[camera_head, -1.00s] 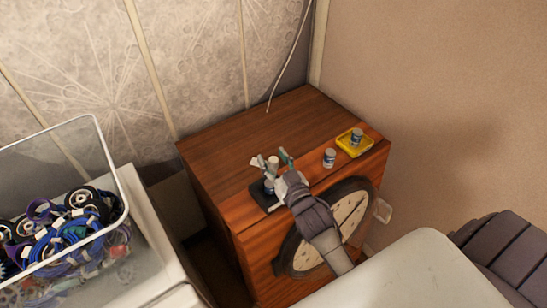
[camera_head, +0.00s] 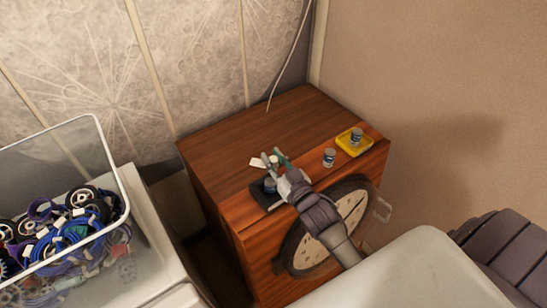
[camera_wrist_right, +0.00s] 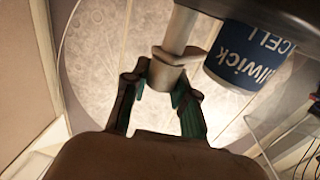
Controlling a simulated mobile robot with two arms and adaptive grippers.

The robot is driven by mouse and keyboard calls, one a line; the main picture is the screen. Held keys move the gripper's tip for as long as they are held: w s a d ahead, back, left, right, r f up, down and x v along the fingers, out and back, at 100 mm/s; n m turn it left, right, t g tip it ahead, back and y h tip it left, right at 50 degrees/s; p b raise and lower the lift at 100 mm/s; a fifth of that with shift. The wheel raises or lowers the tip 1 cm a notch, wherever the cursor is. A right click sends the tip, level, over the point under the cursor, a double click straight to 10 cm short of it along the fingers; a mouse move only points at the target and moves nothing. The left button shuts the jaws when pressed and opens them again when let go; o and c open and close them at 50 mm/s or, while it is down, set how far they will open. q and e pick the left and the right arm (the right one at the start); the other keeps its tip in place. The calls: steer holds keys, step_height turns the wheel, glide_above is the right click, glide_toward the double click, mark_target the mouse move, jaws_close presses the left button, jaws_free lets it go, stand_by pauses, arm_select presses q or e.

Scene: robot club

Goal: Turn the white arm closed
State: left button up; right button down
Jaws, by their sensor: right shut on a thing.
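A small device with a black base (camera_head: 260,195) stands on the wooden cabinet near its front left edge. The white arm (camera_head: 257,162) shows as a pale tab above it; in the right wrist view it is a pale post with a collar and a short lever (camera_wrist_right: 168,72). A blue-and-white cell (camera_wrist_right: 248,55) is beside the post in that view, under a dark part. My right gripper (camera_head: 277,167) reaches in from the front, its green-lined fingers shut around the pale collar in the wrist view. The fingers partly hide the device in the head view. My left gripper is out of view.
Another cell (camera_head: 329,157) stands on the wooden cabinet (camera_head: 290,115), right of the device. A yellow tray (camera_head: 345,146) holds a further cell (camera_head: 356,136). A clear bin (camera_head: 112,160) of wheels and parts is at left.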

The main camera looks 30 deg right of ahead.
steer(key=shift+d+r+n+y, duration=0.1)
steer(key=shift+n+y, duration=0.6)
steer(key=shift+y, duration=0.4)
steer(key=shift+n+g+y, duration=0.4)
steer(key=shift+n+y, duration=0.5)
steer(key=shift+y, duration=0.3)
steer(key=n+y, duration=0.1)
steer(key=n+g+y+b, duration=0.1)
steer(key=y, duration=0.2)
steer(key=shift+f+n+g, duration=0.25)
steer(key=shift+n+g, duration=0.15)
steer(key=n+g+y+b, duration=0.3)
steer(key=g+b, duration=0.1)
steer(key=n+g+y+b, duration=0.3)
steer(key=n+g+b, duration=0.1)
steer(key=g+b, duration=0.1)
steer(key=n+g+y+b, duration=0.2)
steer(key=n+g+b, duration=0.2)
steer(key=g, duration=0.1)
steer(key=shift+w+y, duration=0.1)
steer(key=shift+y, duration=0.3)
steer(key=shift+r+n+g+b, duration=0.15)
steer(key=shift+n+g+b, duration=1.15)
steer(key=shift+g, duration=0.7)
steer(key=c, duration=0.9)
jaws_free()
